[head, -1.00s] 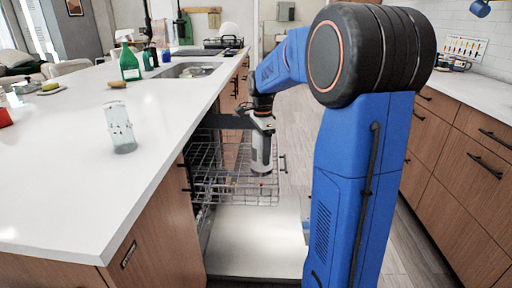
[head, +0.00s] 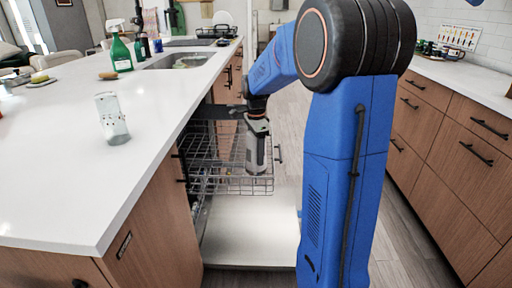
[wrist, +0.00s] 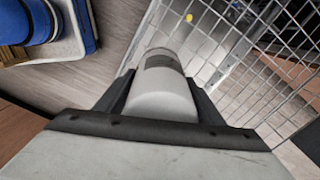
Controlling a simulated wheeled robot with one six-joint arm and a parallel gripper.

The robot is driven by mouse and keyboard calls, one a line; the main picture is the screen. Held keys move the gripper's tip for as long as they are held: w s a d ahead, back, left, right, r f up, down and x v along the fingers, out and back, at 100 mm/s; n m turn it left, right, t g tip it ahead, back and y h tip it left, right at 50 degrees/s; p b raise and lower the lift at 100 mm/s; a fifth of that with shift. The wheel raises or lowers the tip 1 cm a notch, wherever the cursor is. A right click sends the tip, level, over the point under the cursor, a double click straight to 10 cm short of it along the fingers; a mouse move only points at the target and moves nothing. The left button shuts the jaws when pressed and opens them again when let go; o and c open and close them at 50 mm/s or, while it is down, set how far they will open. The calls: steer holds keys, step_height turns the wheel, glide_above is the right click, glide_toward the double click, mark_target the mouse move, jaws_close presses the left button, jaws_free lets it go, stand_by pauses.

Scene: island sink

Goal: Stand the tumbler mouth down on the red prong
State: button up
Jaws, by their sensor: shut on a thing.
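My gripper (head: 257,126) points down over the wire rack (head: 215,178), seen in the head view. It is shut on a pale cylinder, the tumbler (head: 255,155), which hangs about upright at the rack's right side. In the wrist view my gripper (wrist: 160,85) has a finger on each side of the tumbler (wrist: 163,104). The tumbler is whitish near me with a greyer, see-through band at its far end. I cannot tell which end is its mouth. A yellow prong tip (wrist: 189,17) shows on the rack. I cannot make out the red prong.
The rack is pulled out of the dishwasher over its open pale door (head: 245,230). A clear glass (head: 112,118) stands on the white island counter (head: 60,170) at left. A green bottle (head: 121,53) stands by the sink (head: 183,61). Floor is free to the right.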

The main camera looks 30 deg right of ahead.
steer(key=shift+f, duration=3.35)
steer(key=shift+f, duration=0.3)
steer(key=o, duration=1.4)
steer(key=shift+c, duration=0.2)
step_height(320, 180, up, 17)
steer(key=shift+r, duration=0.25)
